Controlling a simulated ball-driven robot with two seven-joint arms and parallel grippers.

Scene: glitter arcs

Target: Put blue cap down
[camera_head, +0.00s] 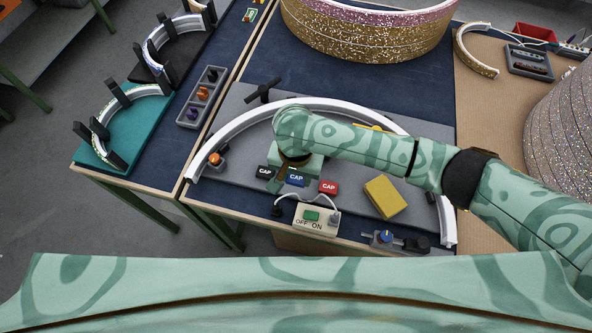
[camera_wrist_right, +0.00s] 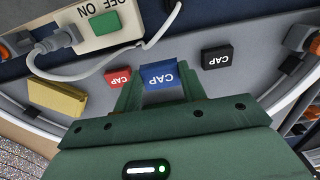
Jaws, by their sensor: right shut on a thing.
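The blue cap (camera_head: 296,180), marked CAP, is in my right gripper (camera_head: 288,176) above the grey mat (camera_head: 238,128). In the right wrist view, the blue cap (camera_wrist_right: 160,75) sits between the two green fingers of the right gripper (camera_wrist_right: 158,88), which are shut on it. I cannot tell whether the cap touches the mat. A black cap (camera_head: 265,172) is left of it and a red cap (camera_head: 328,187) right of it in the head view; these also show in the wrist view as the black cap (camera_wrist_right: 217,57) and red cap (camera_wrist_right: 118,77). My left gripper is not in view.
An OFF/ON switch box (camera_head: 310,218) with a white cable stands in front of the caps. A yellow block (camera_head: 385,196) lies right. A white arc (camera_head: 235,124) curves around the mat, with an orange-topped part (camera_head: 215,160) at its left end. Bare mat shows behind left.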

